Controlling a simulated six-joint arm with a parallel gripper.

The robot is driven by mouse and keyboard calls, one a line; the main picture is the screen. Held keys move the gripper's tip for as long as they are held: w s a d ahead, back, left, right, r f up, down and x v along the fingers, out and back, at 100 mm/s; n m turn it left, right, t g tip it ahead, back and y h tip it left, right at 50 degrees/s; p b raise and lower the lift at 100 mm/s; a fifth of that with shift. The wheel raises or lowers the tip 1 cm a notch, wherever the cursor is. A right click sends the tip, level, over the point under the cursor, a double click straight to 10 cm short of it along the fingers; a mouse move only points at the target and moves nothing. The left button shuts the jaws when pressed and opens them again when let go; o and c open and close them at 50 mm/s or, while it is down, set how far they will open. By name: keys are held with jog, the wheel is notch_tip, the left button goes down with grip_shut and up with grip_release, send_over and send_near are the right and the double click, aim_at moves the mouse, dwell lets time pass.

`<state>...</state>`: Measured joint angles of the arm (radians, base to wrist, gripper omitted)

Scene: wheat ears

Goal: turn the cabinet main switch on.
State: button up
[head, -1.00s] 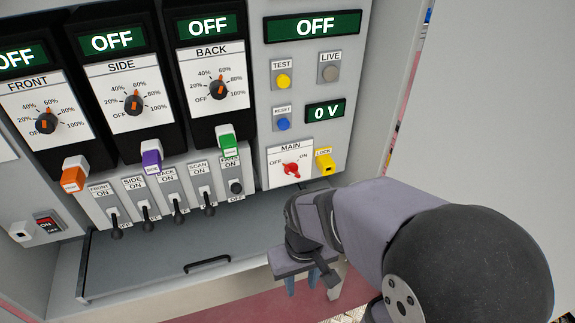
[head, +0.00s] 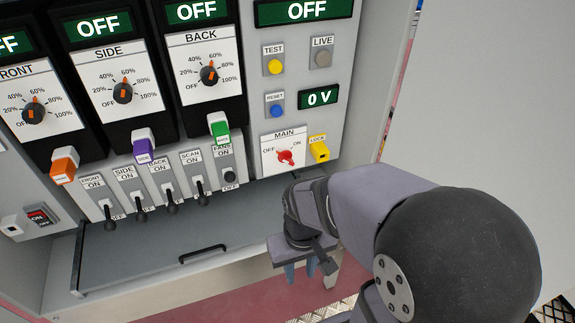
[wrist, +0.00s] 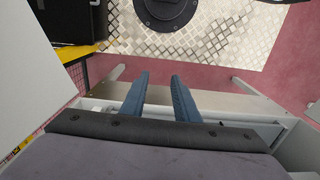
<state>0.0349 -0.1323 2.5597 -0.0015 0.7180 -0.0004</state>
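The main switch is a red rotary knob (head: 286,157) on a white plate marked MAIN, OFF and ON, low on the right-hand panel of the cabinet. Which mark it points to is too small to tell. The big green display (head: 306,11) above it reads OFF, and the small display (head: 318,97) reads 0 V. My gripper (head: 300,272) hangs below the knob, apart from it, with its blue fingers pointing down. The wrist view shows the two fingers (wrist: 160,82) spread apart with nothing between them. The knob is not in the wrist view.
A yellow LOCK piece (head: 319,149) sits right beside the knob. Several black toggle levers (head: 171,206) stick out to the left. A grey drawer front or shelf with a black handle (head: 204,254) lies below them. A metal tread-plate floor (wrist: 225,35) shows in the wrist view.

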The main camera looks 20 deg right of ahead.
jog(key=s+d+f+m+g+b, duration=0.25)
jog(key=f+b, duration=0.25)
jog(key=f, duration=0.4)
jog(key=s+d+f+m+g+b, duration=0.1)
jog(key=s+d+f+b, duration=0.2)
jog(key=f+b, duration=0.5)
jog(key=n+t, duration=1.3)
jog(key=t, duration=0.9)
send_near(287, 162)
jog(key=w, duration=0.1)
jog(key=shift+g, duration=0.25)
jog(key=shift+w+r+p, duration=0.1)
jog(key=shift+w+p, duration=0.65)
jog(key=shift+w, duration=3.1)
